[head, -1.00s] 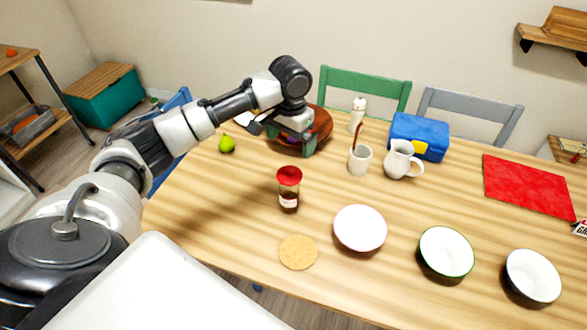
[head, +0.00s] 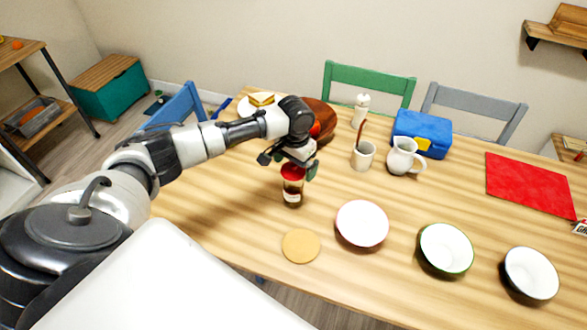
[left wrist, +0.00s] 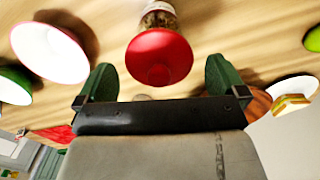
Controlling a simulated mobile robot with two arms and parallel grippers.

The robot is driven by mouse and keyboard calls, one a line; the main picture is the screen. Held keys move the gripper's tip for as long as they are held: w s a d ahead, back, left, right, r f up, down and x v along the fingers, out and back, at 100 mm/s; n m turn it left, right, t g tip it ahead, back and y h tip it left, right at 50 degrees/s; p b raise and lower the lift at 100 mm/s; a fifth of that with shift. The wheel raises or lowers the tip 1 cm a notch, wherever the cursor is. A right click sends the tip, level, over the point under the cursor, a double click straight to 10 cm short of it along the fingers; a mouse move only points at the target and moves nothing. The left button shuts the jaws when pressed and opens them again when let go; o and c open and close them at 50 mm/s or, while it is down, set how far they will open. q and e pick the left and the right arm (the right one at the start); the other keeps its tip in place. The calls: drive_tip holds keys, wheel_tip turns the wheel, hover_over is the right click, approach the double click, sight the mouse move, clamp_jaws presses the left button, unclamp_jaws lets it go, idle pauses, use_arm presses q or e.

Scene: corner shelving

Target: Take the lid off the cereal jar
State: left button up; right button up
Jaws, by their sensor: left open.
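The cereal jar (head: 292,194) stands upright on the table, with dark contents and a pale label. Its red lid (head: 291,171) is on top. In the left wrist view the red lid (left wrist: 159,57) shows at the upper middle, with part of the jar (left wrist: 158,17) beyond it. My left gripper (head: 291,172) is just above and behind the jar in the head view. Its green fingers (left wrist: 160,80) are open and spread to either side of the lid, not visibly touching it. My right gripper is not in view.
A tan round mat (head: 301,246) lies in front of the jar, and a pinkish-white bowl (head: 362,223) stands to its right. A cup (head: 363,156), a pitcher (head: 402,156) and a wooden bowl (head: 322,116) stand farther back. The table left of the jar is clear.

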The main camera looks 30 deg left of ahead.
use_arm(q)
drive_tip(key=c, duration=1)
drive_tip(key=shift+o, duration=0.2)
